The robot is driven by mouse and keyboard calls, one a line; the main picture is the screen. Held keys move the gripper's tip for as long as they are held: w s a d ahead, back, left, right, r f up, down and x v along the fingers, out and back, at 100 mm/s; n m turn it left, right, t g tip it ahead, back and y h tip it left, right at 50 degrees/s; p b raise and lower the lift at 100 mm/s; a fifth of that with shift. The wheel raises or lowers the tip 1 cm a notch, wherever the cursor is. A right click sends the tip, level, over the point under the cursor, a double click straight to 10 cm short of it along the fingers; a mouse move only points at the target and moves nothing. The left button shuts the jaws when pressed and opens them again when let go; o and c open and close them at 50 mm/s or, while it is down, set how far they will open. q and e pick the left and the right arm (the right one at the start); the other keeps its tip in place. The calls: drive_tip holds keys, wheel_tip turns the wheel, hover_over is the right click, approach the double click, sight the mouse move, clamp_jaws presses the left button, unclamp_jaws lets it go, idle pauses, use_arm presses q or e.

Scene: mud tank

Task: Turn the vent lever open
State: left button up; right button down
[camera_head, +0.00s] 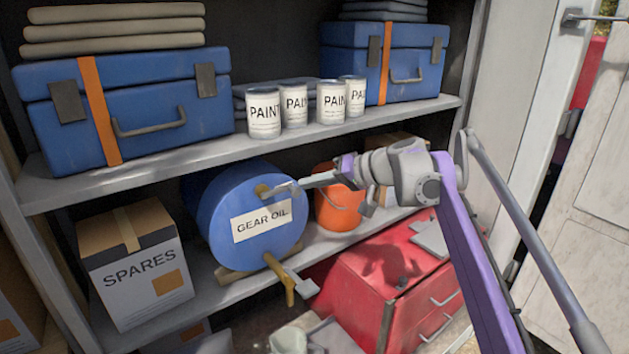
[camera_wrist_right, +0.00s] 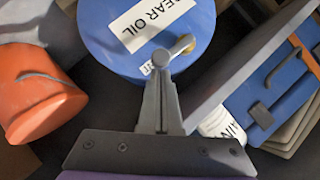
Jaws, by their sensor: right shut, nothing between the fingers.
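The blue gear oil drum (camera_head: 225,225) lies on its side on the lower shelf, its round end facing out. The vent lever (camera_head: 277,189) is a short grey handle on a brass fitting near the top of that end. In the right wrist view the lever (camera_wrist_right: 175,49) crosses just ahead of my fingertips. My right gripper (camera_head: 299,184) is shut and empty, its tips at the lever's free end. In the wrist view the gripper (camera_wrist_right: 160,58) overlaps that end; I cannot tell whether they touch. My left gripper is out of view.
A brass tap (camera_head: 279,278) with a grey handle sits low on the drum. An orange bucket (camera_head: 338,212) stands right of the drum, a SPARES box (camera_head: 137,264) left. The upper shelf (camera_head: 210,148) is close above. A red toolbox (camera_head: 375,290) is below.

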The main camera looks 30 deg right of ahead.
drive_tip(key=shift+d+f, duration=0.1)
drive_tip(key=shift+f, duration=0.15)
drive_tip(key=shift+d+f+m+y, duration=0.1)
drive_tip(key=shift+f+m+y, duration=0.2)
drive_tip(key=shift+m+y, duration=0.15)
drive_tip(key=a+f+m+t+y+b, duration=0.4)
drive_tip(key=f+m+t+y, duration=0.1)
drive_tip(key=f+m, duration=0.4)
drive_tip(key=m+t, duration=0.1)
drive_tip(key=m, duration=0.1)
drive_tip(key=shift+s+a+f+m, duration=0.25)
drive_tip(key=shift+s+m, duration=0.05)
drive_tip(key=shift+m, duration=0.05)
drive_tip(key=shift+d+f+y, duration=0.1)
drive_tip(key=shift+f+y, duration=0.05)
drive_tip(key=shift+y, duration=0.1)
